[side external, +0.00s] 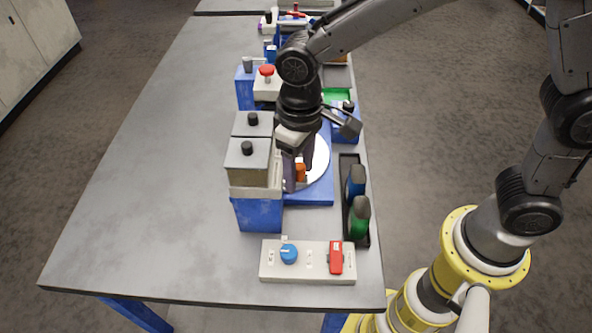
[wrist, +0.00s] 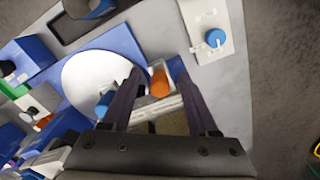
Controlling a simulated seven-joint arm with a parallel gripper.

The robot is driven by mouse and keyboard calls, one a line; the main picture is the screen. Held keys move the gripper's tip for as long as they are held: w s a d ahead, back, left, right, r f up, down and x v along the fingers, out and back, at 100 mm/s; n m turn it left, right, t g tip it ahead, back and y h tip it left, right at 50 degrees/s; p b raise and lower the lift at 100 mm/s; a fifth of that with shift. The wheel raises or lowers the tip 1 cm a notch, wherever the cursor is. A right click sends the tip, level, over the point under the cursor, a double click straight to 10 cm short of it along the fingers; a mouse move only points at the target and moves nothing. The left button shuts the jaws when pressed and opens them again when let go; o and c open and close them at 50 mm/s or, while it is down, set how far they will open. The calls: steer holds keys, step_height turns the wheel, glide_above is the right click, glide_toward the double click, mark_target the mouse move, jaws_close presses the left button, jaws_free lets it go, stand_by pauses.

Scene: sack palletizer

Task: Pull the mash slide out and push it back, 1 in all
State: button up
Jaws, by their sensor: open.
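Two bins with beige-grey tops and black knobs stand on blue bases, the near one (side external: 249,165) and the far one (side external: 252,124). An orange handle (side external: 300,172) sticks out on the white-disc side of the near bin; I cannot read any label marking it as the mash slide. A blue handle (wrist: 104,102) shows left of the left finger. My gripper (side external: 298,177) is open and pointing down around the orange handle; in the wrist view its fingers (wrist: 158,68) are spread.
A white round disc (side external: 319,160) on a blue base (side external: 317,196) sits beside the bins. A black tray (side external: 360,239) holds a blue and a green item. A control panel (side external: 307,272) with a blue dial and red switch stands in front. The left tabletop (side external: 150,180) is clear.

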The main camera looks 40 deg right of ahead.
jaws_close()
steer(key=shift+s+d, duration=1.2)
steer(key=shift+d, duration=0.05)
steer(key=shift+w+a, duration=0.1)
steer(key=shift+w+a+r, duration=0.1)
steer(key=shift+w+a, duration=1.05)
steer(key=shift+a, duration=0.05)
steer(key=shift+o, duration=2.1)
jaws_free()
